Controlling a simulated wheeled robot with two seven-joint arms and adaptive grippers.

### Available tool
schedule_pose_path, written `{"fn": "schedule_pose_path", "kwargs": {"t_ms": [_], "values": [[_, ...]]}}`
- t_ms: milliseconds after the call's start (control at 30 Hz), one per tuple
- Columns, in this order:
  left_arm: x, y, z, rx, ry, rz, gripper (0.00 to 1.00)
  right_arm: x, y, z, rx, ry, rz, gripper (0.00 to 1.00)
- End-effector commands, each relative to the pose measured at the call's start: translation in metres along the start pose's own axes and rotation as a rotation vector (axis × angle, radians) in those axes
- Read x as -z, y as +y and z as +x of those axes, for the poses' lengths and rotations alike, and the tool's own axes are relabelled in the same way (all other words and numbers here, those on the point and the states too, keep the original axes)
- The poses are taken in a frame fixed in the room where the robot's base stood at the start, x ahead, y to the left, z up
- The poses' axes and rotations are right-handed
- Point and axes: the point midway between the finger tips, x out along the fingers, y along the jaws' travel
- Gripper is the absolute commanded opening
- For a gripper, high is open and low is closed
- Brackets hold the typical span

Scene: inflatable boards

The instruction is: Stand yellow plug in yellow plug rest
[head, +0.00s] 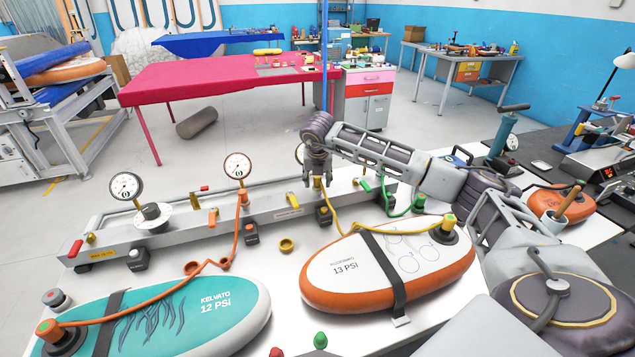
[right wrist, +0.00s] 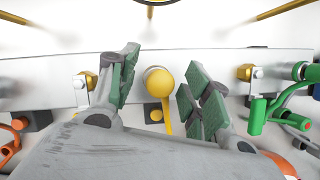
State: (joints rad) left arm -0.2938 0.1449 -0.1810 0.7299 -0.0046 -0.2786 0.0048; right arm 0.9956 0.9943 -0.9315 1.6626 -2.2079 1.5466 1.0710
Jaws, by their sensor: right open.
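The yellow plug (head: 318,184) is at the grey manifold rail, and a yellow hose (head: 333,223) runs from it to the orange and white board. In the right wrist view the yellow plug (right wrist: 158,80) is between the spread green finger pads, with a gap on each side. My right gripper (head: 317,170) is open around it, pointing down. It also shows in the right wrist view (right wrist: 157,92). A small yellow cup (head: 287,245), which looks like the yellow plug rest, stands empty on the white table in front of the rail. My left gripper is not in view.
The grey rail (head: 270,211) carries gauges (head: 238,166) and valves. A green plug and hose (head: 416,205) lie right of the gripper. An orange hose (head: 160,306) crosses to the teal board (head: 220,312). The orange and white board (head: 330,275) lies front right of the cup.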

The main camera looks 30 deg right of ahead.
Motion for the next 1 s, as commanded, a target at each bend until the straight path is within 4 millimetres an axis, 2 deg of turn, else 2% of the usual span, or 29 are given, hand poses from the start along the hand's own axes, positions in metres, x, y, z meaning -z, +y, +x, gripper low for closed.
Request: {"fn": "schedule_pose_path", "kwargs": {"t_ms": [100, 500, 800, 1000], "values": [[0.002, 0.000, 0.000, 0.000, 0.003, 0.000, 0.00, 0.000, 0.000, 0.000, 0.000, 0.000, 0.000, 0.49], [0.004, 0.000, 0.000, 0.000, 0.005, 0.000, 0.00, -0.001, 0.000, -0.001, 0.000, -0.001, 0.000, 0.00], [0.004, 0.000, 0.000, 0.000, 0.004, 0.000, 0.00, -0.001, 0.000, -0.002, 0.000, -0.002, 0.001, 0.00], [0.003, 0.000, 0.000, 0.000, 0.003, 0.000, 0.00, -0.007, 0.000, -0.015, -0.002, -0.004, 0.001, 0.00]]}}
